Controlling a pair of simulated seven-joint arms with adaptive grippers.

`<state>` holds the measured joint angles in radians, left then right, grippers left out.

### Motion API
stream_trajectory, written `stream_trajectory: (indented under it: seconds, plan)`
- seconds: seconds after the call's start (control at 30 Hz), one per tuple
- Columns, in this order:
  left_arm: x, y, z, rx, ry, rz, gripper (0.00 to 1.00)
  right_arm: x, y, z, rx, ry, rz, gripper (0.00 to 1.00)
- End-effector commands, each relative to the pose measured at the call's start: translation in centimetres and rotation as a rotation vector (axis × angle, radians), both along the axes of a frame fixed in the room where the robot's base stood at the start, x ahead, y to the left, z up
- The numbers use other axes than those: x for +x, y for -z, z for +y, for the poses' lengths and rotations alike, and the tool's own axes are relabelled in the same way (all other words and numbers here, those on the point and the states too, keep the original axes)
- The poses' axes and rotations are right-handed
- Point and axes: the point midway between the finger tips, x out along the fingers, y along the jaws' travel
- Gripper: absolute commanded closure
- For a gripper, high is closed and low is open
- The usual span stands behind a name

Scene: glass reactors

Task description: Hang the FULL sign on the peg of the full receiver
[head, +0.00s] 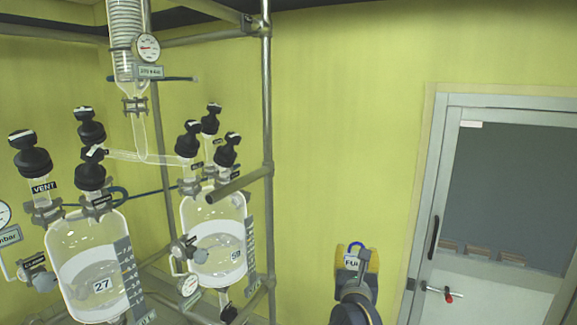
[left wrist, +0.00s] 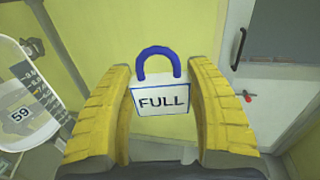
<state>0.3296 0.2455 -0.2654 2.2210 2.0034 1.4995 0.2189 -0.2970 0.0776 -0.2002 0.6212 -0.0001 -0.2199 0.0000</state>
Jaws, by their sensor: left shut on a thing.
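The FULL sign is a white plate with a blue loop on top; it shows in the left wrist view (left wrist: 161,97) and small in the head view (head: 351,262). My left gripper (left wrist: 160,110) has its yellow fingers shut on the plate's sides, with the loop upward. In the head view my left gripper (head: 355,268) is in front of the yellow wall, right of the receivers and apart from them. My right gripper is not in view.
Black-capped valves (head: 90,176) rise above the vessels. A grey door (head: 500,210) is at the right. The wall area before it is clear.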

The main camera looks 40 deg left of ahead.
Motion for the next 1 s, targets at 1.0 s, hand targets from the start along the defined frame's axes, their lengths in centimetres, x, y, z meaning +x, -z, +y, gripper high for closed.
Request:
stream_trajectory:
  seconds: [1.0]
  plan:
    - [6.3,-34.6,20.2,0.0,-0.91,-0.002,0.73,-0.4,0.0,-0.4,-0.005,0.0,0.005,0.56]
